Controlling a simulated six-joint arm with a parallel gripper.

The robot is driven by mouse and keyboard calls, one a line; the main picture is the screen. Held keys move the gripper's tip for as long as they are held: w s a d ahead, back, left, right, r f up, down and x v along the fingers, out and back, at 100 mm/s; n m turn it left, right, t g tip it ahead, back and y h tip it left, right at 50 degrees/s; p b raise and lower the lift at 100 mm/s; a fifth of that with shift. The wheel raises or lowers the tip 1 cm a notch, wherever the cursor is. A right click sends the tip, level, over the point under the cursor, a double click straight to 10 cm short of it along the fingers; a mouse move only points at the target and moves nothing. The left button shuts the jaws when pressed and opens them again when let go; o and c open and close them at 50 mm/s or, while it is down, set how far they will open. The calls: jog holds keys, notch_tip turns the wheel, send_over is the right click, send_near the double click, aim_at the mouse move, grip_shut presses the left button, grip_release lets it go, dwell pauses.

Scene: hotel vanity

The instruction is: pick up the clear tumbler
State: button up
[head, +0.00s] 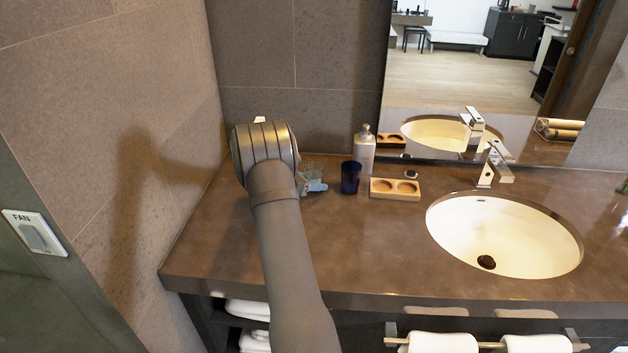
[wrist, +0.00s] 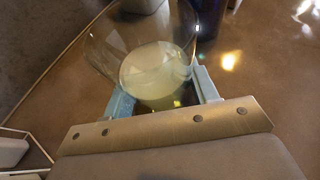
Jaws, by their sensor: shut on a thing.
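The clear tumbler (wrist: 145,50) stands between the two light blue fingers of my gripper (wrist: 163,90) in the wrist view, with a finger against each side. My gripper is shut on it. In the head view the tumbler (head: 310,169) shows faintly just beyond the light blue fingers of my gripper (head: 314,185), partly hidden by my arm. I cannot tell whether its base touches the brown counter (head: 360,240).
A dark blue tumbler (head: 351,177) stands close on the right. Behind it is a pale pump bottle (head: 364,150). A wooden tray (head: 395,189) with two round recesses lies further right, before the sink (head: 505,235). The wall is close on the left. The front counter is clear.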

jog(key=shift+r, duration=0.1)
notch_tip(320, 180, up, 10)
jog(key=f, duration=0.1)
jog(key=d+r+n+t, duration=0.1)
jog(key=d+r, duration=0.1)
jog(key=d, duration=0.6)
jog(key=d+r, duration=0.2)
jog(key=d, duration=0.6)
jog(key=s+d+f+n+h, duration=0.1)
jog(key=s+d+n, duration=0.5)
jog(key=d, duration=0.8)
jog(key=s+d+f+n+h, duration=0.2)
jog(key=s+d+n+h, duration=0.2)
jog(key=d, duration=1.1)
jog(key=s+d+f+n+t+h, duration=0.1)
jog(key=s+d+f+n+h, duration=0.1)
jog(key=s+d+n, duration=0.6)
jog(key=d+n+h, duration=0.1)
jog(key=d, duration=0.6)
jog(key=shift+s+d, duration=0.15)
jog(key=shift+d, duration=0.1)
jog(key=shift+r, duration=0.1)
